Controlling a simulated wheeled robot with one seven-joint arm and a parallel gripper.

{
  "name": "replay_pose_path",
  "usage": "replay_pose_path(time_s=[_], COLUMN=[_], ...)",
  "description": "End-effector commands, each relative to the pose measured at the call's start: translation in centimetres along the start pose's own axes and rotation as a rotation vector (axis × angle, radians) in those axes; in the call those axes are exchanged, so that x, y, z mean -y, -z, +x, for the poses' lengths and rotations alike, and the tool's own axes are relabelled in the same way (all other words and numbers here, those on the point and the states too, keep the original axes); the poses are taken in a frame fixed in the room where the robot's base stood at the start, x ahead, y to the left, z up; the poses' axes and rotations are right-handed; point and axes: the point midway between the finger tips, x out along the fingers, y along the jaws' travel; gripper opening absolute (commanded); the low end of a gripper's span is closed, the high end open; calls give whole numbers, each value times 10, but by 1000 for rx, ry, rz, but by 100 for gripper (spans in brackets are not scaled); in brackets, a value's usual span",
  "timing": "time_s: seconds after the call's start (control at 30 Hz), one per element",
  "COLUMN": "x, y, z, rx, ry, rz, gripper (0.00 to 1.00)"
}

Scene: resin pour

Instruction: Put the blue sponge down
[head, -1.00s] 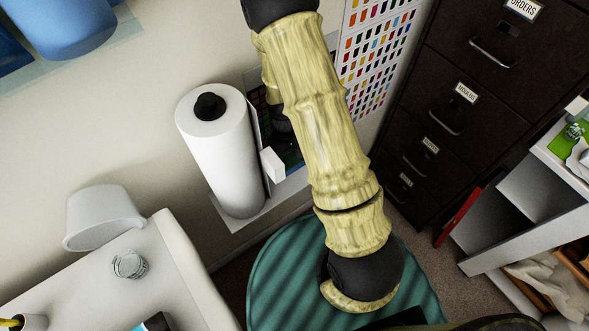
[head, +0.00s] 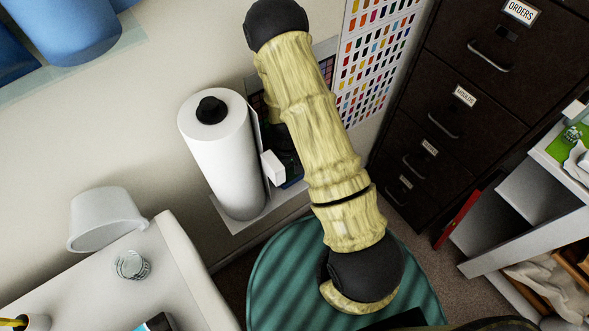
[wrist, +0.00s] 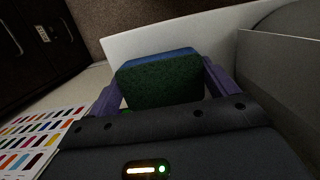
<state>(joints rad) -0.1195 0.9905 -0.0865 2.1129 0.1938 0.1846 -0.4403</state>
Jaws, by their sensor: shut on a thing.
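The blue sponge (wrist: 160,80) shows in the wrist view, with a blue far edge and a dark green face towards the camera. My gripper (wrist: 162,92) is shut on it, one purple finger at each side. A pale flat surface shows behind and around the sponge; I cannot tell whether the sponge touches it. In the head view my arm crosses the middle, but the gripper and the sponge are not visible there.
A white paper roll (head: 222,155) stands against the wall beside my arm. A dark filing cabinet (head: 465,75) and white shelves (head: 510,225) stand at the right.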

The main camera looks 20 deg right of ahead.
Motion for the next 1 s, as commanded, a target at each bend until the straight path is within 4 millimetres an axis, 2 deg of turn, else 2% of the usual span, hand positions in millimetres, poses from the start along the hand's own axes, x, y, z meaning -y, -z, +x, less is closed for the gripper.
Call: replay_pose_path(time_s=[0.13, 0.17, 0.2, 0.6, 1.0], x=[0, 0, 0, 0, 0], y=[-2, -2, -2, 0, -2], z=[4, 4, 4, 9, -46], rx=[5, 5, 6, 5, 0], ry=[1, 1, 1, 1, 0], rz=[1, 0, 0, 0, -1], gripper=[67, 91, 99, 100, 100])
